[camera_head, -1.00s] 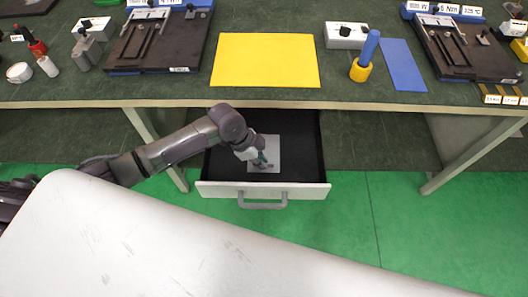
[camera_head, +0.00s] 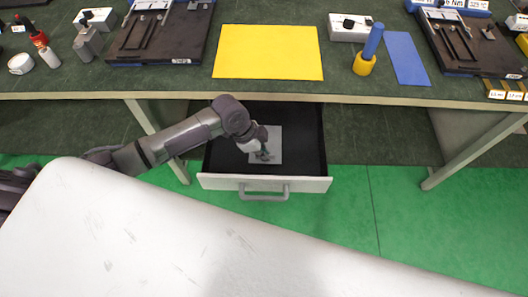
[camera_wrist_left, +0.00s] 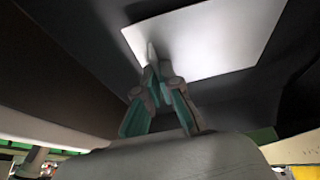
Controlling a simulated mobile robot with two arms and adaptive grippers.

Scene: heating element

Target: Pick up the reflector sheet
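The reflector sheet (camera_head: 275,137) is a pale grey square inside the open drawer. In the left wrist view, the sheet (camera_wrist_left: 220,35) is a bright flat panel. My left gripper (camera_head: 267,155) reaches down into the drawer over the sheet. In the left wrist view, its teal fingers (camera_wrist_left: 151,66) come together at the tips over the sheet's left part. A small pale pointed piece shows at the tips. The fingers look shut on the sheet, though the contact is partly hidden. My right gripper is not in view.
The dark drawer (camera_head: 308,140) is pulled out below the workbench, with a white front and grey handle (camera_head: 264,190). The green bench top (camera_head: 195,88) overhangs the drawer; it holds a yellow sheet (camera_head: 268,52) and a blue sheet (camera_head: 407,58). A white surface (camera_head: 200,240) fills the foreground.

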